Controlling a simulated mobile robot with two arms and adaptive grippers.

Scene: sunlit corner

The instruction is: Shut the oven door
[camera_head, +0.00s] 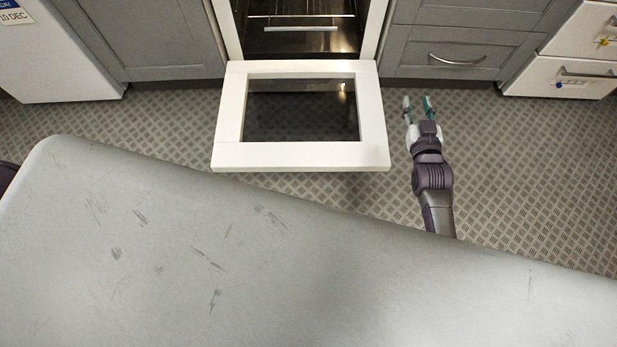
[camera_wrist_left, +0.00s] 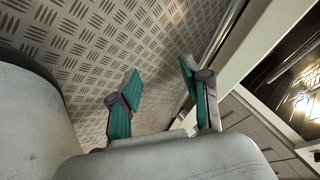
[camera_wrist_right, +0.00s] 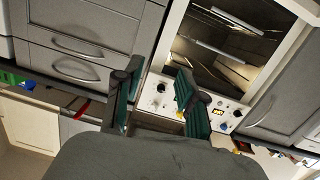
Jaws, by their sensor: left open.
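The white oven door (camera_head: 230,120) hangs open, folded down flat in front of the oven, with a dark glass window in its middle. The oven cavity (camera_head: 300,35) shows dark behind it, with a rack inside. My right gripper (camera_head: 417,103) is open and empty beside the door's right edge, apart from it. In the right wrist view it (camera_wrist_right: 158,75) faces the oven cavity (camera_wrist_right: 240,35). My left gripper (camera_wrist_left: 161,75) is hidden in the head view. In its wrist view it is open, close to the door's white edge (camera_wrist_left: 250,50) and metal handle bar (camera_wrist_left: 222,35); contact is unclear.
Grey cabinets (camera_head: 150,40) and drawers (camera_head: 455,55) flank the oven. White drawers (camera_head: 560,75) stand far right, a white appliance (camera_head: 50,60) far left. The patterned floor (camera_head: 520,170) at right is clear.

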